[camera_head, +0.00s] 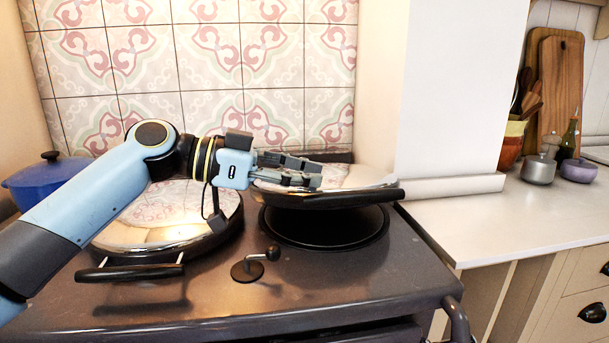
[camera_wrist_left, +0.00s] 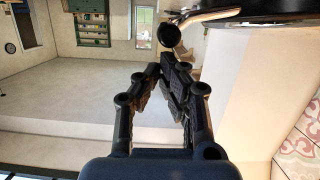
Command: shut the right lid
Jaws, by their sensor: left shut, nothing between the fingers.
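The right lid (camera_head: 358,177) is a domed, shiny steel cover with a black handle bar (camera_head: 360,197) along its front. It hangs partly open, tilted above the dark round right hotplate (camera_head: 325,228). My left gripper (camera_head: 320,175) is shut and empty. In the head view it overlaps the left part of the lid; I cannot tell whether it touches. In the left wrist view the fingers (camera_wrist_left: 168,72) are together. The rounded end of the handle (camera_wrist_left: 168,35) shows just beyond them, with the lid's edge at the upper right. My right gripper is out of view.
The left lid (camera_head: 165,215) lies down over its plate, with its handle towards the front. A small black knob (camera_head: 272,253) stands between the plates. A blue pot (camera_head: 45,175) is at the back left. A white wall pillar stands behind the right lid, and a counter (camera_head: 510,215) lies right.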

